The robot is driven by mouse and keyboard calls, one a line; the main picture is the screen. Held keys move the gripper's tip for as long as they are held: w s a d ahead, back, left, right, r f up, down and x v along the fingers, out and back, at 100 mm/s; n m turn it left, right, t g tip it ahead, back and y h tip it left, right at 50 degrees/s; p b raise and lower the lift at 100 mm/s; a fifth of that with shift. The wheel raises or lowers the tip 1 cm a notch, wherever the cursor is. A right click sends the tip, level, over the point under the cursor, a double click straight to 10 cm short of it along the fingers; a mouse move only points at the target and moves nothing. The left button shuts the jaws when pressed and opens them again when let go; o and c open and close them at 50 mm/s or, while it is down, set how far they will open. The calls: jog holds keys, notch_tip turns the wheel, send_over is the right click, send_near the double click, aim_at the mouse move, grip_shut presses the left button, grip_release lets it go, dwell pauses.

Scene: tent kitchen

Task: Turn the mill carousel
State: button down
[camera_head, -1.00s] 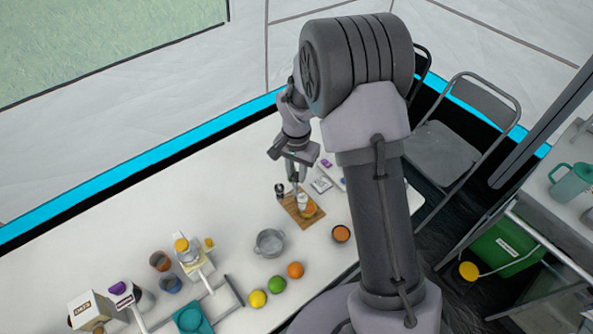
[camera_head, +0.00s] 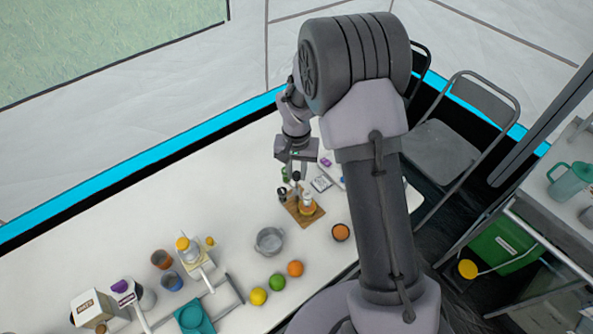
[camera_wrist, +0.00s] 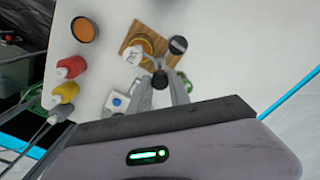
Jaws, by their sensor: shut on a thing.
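The mill carousel stands on a small wooden board (camera_head: 291,214) on the white table. An amber jar (camera_head: 307,207) is at its near side, a dark-topped mill (camera_head: 282,195) at its left and a green one (camera_head: 284,174) at the back. In the wrist view the carousel shows a white top (camera_wrist: 132,54), a dark top (camera_wrist: 178,44) and a dark round knob (camera_wrist: 160,79). My gripper (camera_head: 297,174) reaches down over the carousel. Its fingertips are shut on the knob, which sits between them in the wrist view. The carousel's base is partly hidden.
A metal pot (camera_head: 269,241) and an orange-filled bowl (camera_head: 341,232) stand on the near side. A lemon, a lime (camera_head: 277,284) and an orange lie in front.

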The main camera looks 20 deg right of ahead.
jog(key=c, duration=1.2)
grip_release()
jog(key=shift+r, duration=0.15)
notch_tip(320, 180, up, 17)
jog(key=p, duration=0.4)
jog(key=shift+r, duration=0.1)
